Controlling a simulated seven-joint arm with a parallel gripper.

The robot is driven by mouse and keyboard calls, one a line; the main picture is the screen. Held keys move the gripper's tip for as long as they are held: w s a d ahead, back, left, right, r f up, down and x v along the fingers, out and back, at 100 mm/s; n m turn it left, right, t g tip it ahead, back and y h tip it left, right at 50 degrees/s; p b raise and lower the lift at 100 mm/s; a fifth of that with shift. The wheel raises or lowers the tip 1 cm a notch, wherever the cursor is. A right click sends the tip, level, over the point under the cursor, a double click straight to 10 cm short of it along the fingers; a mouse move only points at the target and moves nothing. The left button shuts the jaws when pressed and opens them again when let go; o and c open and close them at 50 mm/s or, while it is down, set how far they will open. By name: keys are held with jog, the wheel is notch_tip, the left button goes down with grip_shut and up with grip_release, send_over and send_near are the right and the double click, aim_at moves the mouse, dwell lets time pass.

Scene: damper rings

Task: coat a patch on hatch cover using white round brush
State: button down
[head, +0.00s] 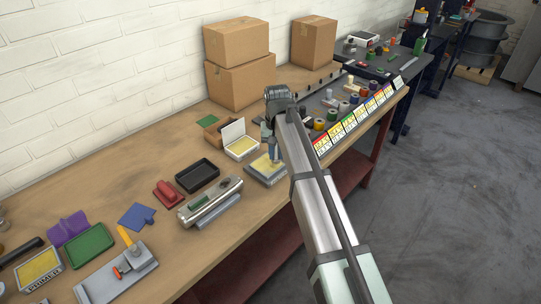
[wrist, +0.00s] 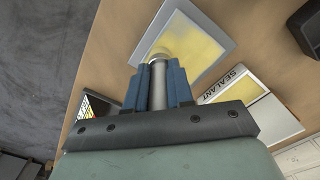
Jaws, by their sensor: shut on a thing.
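My gripper (head: 270,146) is over the near edge of the bench and points down. In the wrist view its blue fingers (wrist: 158,86) are shut on the white round brush (wrist: 158,70), held by its pale grey handle. The brush's pale round tip is over the near part of a yellow patch on the grey hatch cover (wrist: 150,38); I cannot tell whether it touches. In the head view the hatch cover (head: 277,177) lies flat below my gripper, which hides part of it. An open box marked SEALANT (wrist: 222,88), with yellow contents, stands beside it.
The sealant box (head: 241,150) has its lid raised. A black tray (head: 197,175), a metal block (head: 210,201) and a red tool (head: 167,194) lie to the left. Cardboard boxes (head: 240,85) stand behind. Colored rolls and labels (head: 345,122) line the bench to the right.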

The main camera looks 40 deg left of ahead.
jog(key=shift+s, duration=3.2)
notch_tip(320, 180, up, 8)
